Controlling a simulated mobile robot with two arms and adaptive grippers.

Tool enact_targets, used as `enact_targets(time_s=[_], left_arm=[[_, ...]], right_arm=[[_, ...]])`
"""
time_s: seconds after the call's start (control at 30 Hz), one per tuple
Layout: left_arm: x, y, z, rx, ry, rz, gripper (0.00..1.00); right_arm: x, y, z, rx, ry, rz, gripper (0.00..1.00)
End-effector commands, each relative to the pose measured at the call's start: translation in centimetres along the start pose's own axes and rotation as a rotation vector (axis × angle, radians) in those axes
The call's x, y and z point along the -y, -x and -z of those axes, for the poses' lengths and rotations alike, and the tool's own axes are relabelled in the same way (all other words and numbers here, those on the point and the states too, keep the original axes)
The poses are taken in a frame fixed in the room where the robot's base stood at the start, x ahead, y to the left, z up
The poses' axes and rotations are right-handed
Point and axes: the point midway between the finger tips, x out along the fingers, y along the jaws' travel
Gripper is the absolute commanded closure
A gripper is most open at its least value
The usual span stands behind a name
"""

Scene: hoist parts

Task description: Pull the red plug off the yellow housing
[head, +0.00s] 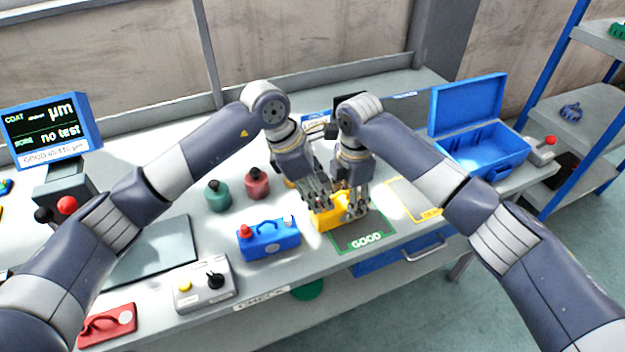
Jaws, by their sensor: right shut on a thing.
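The yellow housing (328,217) sits on the bench at the left edge of the dark mat marked GOOD (366,234). My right gripper (354,208) points down at the housing's right part and is shut on it. My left gripper (324,198) points down over the housing's left part, close beside the right one. Its fingers overlap the housing in the picture, and I cannot tell whether they are open or shut. No red plug shows on the yellow housing; the grippers hide much of its top.
A blue housing (270,240) with a red plug (246,231) stands to the left. Behind it are a green (218,196) and a red container (256,184). A grey button box (205,284) is at the front; an open blue case (480,140) is at the right.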

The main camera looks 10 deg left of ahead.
Motion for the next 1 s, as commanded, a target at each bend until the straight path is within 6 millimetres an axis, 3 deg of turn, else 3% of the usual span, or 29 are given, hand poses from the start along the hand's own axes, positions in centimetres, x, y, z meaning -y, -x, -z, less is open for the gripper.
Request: enact_targets(time_s=[0.37, 0.5, 0.53, 0.67, 0.7, 0.77, 1.0], left_arm=[[0.03, -0.50, 0.03, -0.001, 0.001, 0.001, 0.65], [0.03, -0.48, 0.02, 0.000, 0.001, 0.001, 0.96], [0.02, -0.48, 0.02, 0.000, 0.001, 0.001, 1.00], [0.01, -0.48, 0.04, -0.001, 0.001, 0.001, 1.00], [0.01, -0.48, 0.05, -0.001, 0.001, 0.001, 0.92], [0.01, -0.48, 0.06, -0.001, 0.001, 0.001, 1.00], [-0.04, -0.15, -0.08, -0.001, 0.001, -0.001, 1.00]], right_arm=[[-0.07, 0.14, 0.02, 0.000, 0.000, -0.002, 0.95], [-0.07, 0.13, 0.02, 0.000, 0.000, -0.002, 0.95], [-0.06, 0.13, 0.02, 0.000, 0.001, -0.002, 0.95], [-0.07, 0.15, 0.04, -0.001, 0.001, -0.002, 0.95], [-0.07, 0.16, 0.05, -0.001, 0.001, -0.003, 0.95], [-0.08, 0.16, 0.06, -0.001, 0.001, -0.003, 0.95], [-0.09, 0.19, 0.09, -0.002, 0.002, -0.003, 0.95]])
